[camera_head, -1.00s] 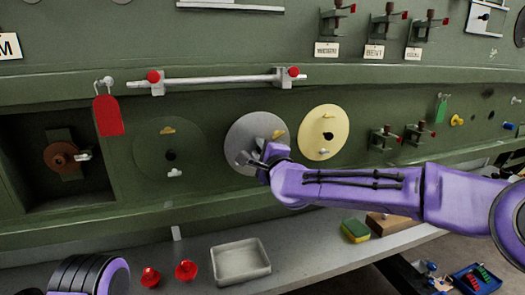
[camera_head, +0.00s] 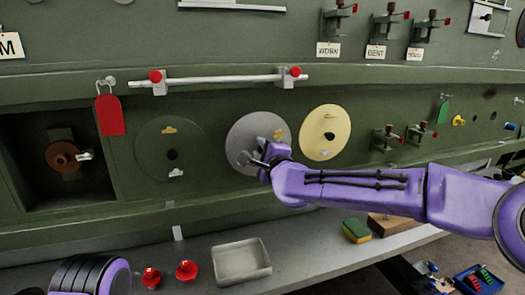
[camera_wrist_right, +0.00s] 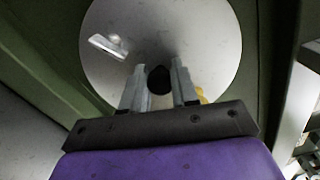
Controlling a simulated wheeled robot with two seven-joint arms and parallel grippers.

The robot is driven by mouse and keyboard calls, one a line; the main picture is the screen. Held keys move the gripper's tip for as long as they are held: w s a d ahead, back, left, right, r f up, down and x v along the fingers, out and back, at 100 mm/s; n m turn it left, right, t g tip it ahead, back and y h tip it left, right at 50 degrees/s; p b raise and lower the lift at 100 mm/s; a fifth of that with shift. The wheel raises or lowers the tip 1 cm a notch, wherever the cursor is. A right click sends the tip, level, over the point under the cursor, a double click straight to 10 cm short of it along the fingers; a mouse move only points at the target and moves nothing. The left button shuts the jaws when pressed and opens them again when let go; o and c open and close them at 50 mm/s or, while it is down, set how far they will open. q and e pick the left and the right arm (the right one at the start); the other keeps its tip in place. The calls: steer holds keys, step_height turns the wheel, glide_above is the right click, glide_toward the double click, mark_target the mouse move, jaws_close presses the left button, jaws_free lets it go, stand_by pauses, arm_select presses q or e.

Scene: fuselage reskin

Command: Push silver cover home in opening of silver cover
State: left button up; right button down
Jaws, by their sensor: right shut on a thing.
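The silver cover (camera_head: 249,132) is a round grey disc on the green fuselage wall, between a green disc and a cream disc. It fills most of the right wrist view (camera_wrist_right: 205,40), with a light handle at its left, a dark round spot at its middle and a bit of yellow at its lower right. My right gripper (camera_head: 262,160) is at the lower part of the cover. Its two fingers (camera_wrist_right: 160,85) stand on either side of the dark spot, shut on the cover. The opening behind the cover is hidden. My left arm shows only as a rounded part at the lower left; its gripper is out of view.
The green disc (camera_head: 168,148) is left of the silver cover, and the cream disc (camera_head: 325,132) is close on its right. A rail (camera_head: 220,81) with red knobs runs above. A grey tray (camera_head: 241,262), red knobs (camera_head: 186,270) and a sponge (camera_head: 356,231) lie on the ledge below.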

steer(key=shift+p+x, duration=0.75)
steer(key=shift+x, duration=0.85)
stand_by(0.3)
steer(key=c, duration=0.8)
jaws_free()
steer(key=shift+w, duration=0.15)
steer(key=shift+f, duration=0.1)
steer(key=shift+s+d+f+b, duration=0.1)
steer(key=shift+s+d+b, duration=0.15)
steer(key=shift+s+b, duration=0.35)
steer(key=b+v, duration=0.1)
steer(key=v, duration=0.2)
steer(key=shift+s+d, duration=0.15)
steer(key=shift+s, duration=0.25)
